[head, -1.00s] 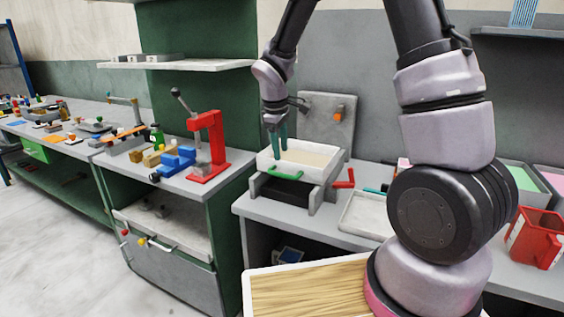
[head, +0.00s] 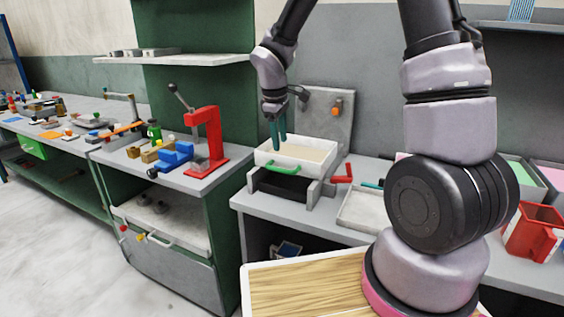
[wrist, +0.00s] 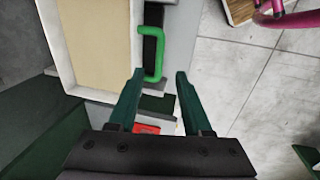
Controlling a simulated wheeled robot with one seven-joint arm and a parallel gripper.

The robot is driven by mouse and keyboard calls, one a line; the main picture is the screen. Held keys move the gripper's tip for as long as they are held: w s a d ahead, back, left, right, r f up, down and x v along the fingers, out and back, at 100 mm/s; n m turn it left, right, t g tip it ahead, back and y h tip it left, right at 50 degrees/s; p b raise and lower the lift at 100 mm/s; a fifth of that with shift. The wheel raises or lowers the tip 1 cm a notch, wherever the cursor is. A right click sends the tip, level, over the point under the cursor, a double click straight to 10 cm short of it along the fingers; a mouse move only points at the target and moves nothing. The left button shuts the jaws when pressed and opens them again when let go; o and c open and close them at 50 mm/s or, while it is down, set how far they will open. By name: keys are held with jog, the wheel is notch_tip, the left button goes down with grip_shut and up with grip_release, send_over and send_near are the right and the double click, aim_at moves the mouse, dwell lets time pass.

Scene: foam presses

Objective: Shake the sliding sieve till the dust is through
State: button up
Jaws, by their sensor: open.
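The sliding sieve (head: 290,147) is a white-walled tray with a tan bed inside, set in a grey frame (head: 318,192) above a dark opening. A green handle (head: 283,172) is on its front wall. In the wrist view the sieve (wrist: 68,60) lies at the upper left, with the green handle (wrist: 155,68) on its right side. My gripper (head: 278,147) has teal fingers, open and empty, above the front of the sieve. In the wrist view the handle's end shows between my fingertips (wrist: 160,73), apart from them. I cannot tell whether the tan bed is dust or mesh.
Behind the sieve stands a grey panel (head: 325,110) with an orange knob. A red handle (head: 342,179) and a shallow pale tray (head: 362,210) are to its right. A red press (head: 208,140) stands on the bench to the left. A red container (head: 533,232) is at the far right.

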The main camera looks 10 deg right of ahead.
aim_at(283, 170)
jog(key=f, duration=0.3)
jog(key=w+f, duration=0.1)
jog(key=f, duration=0.2)
jog(key=d+f, duration=0.1)
jog(key=f, duration=0.2)
jog(key=shift+w+d+f, duration=0.1)
jog(key=shift+w+f, duration=0.2)
jog(key=shift+f, duration=0.1)
grip_shut()
dwell(0.9)
